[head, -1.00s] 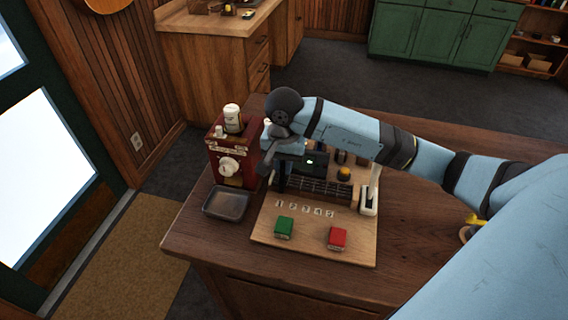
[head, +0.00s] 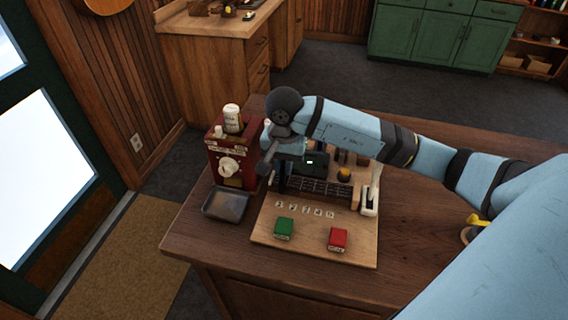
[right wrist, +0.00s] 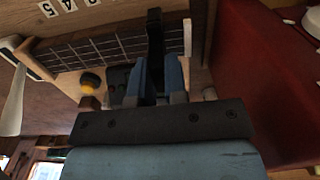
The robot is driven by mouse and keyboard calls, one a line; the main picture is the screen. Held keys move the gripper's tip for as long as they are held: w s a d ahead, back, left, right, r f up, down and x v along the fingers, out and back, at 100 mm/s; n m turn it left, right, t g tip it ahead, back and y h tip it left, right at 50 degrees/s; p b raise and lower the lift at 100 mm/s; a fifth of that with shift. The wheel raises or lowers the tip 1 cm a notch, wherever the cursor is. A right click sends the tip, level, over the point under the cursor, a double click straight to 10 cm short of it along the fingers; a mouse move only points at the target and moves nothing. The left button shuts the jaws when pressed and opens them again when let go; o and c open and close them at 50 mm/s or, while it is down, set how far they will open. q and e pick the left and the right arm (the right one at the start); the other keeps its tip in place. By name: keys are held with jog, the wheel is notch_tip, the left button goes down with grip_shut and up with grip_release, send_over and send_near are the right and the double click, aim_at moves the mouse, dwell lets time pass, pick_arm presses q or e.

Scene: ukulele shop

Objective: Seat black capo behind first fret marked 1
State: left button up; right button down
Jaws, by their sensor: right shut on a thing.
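The ukulele neck section with its dark fretboard (head: 325,188) lies across the wooden board (head: 300,251), and also shows in the right wrist view (right wrist: 104,46). A row of number tags (head: 305,210) runs along its front side. My right gripper (right wrist: 160,72) is shut on the black capo (right wrist: 155,32), which reaches across the fretboard close to the pale nut (right wrist: 187,38). I cannot tell whether the capo touches the strings. In the head view my right wrist hides much of the gripper and capo. My left gripper is not in view.
A green block (head: 284,228) and a red block (head: 338,239) sit at the board's front. A red box with a white knob (head: 228,168) and a grey tray (head: 226,205) stand left of it. A yellow button (head: 344,174) lies behind the neck. The table's right side is mostly clear.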

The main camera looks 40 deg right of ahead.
jog(key=shift+f+b, duration=0.6)
jog(key=shift+f, duration=0.05)
jog(key=c, duration=1.4)
grip_release()
jog(key=shift+r, duration=0.1)
jog(key=shift+r+p, duration=2.4)
jog(key=shift+r, duration=3.05)
